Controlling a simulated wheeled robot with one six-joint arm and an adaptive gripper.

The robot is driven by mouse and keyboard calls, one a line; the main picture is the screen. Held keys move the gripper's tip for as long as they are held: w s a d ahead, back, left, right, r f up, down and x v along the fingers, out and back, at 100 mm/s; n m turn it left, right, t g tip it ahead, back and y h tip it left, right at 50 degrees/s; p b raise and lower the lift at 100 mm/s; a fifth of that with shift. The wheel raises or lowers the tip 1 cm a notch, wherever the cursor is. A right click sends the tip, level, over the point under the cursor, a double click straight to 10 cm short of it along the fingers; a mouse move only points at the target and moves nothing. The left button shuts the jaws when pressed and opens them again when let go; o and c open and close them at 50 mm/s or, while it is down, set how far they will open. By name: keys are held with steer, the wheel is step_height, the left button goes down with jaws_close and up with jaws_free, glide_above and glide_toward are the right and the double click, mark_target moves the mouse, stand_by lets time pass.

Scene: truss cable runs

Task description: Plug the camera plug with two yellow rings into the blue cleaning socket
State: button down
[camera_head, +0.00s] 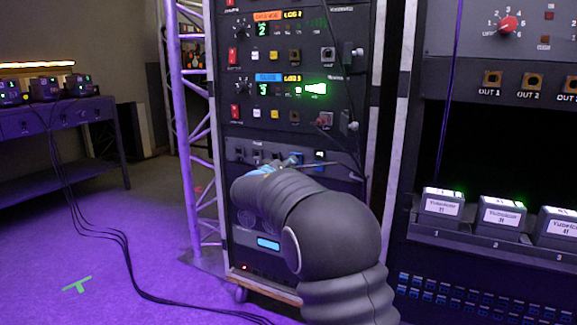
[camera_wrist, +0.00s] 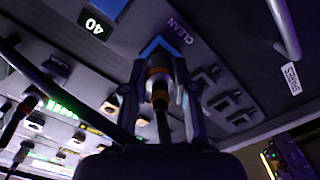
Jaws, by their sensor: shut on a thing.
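My gripper (camera_wrist: 158,88) is shut on a dark plug (camera_wrist: 160,94) in the middle of the wrist view. A yellow-orange band shows on the plug; I cannot count its rings clearly. A black cable (camera_wrist: 163,126) runs back from it. The blue socket (camera_wrist: 158,46), beside the label "CLEAN", lies directly beyond the plug. The plug's front end points at it, partly hidden, and I cannot tell whether it is inside. In the head view my gripper (camera_head: 288,163) is at the rack's lower panel, close to the blue socket (camera_head: 320,156).
The rack (camera_head: 285,130) carries more sockets left of my gripper and plugged units above. A metal handle (camera_wrist: 285,28) stands out at the upper right of the wrist view. A truss (camera_head: 190,130) stands left of the rack. Cables (camera_head: 120,235) lie on the floor.

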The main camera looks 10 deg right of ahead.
steer(key=shift+w+d, duration=0.4)
steer(key=shift+w, duration=0.2)
stand_by(1.0)
steer(key=c, duration=0.8)
jaws_free()
steer(key=shift+c, duration=0.2)
steer(key=shift+v, duration=2.5)
steer(key=shift+s, duration=0.1)
steer(key=v, duration=0.4)
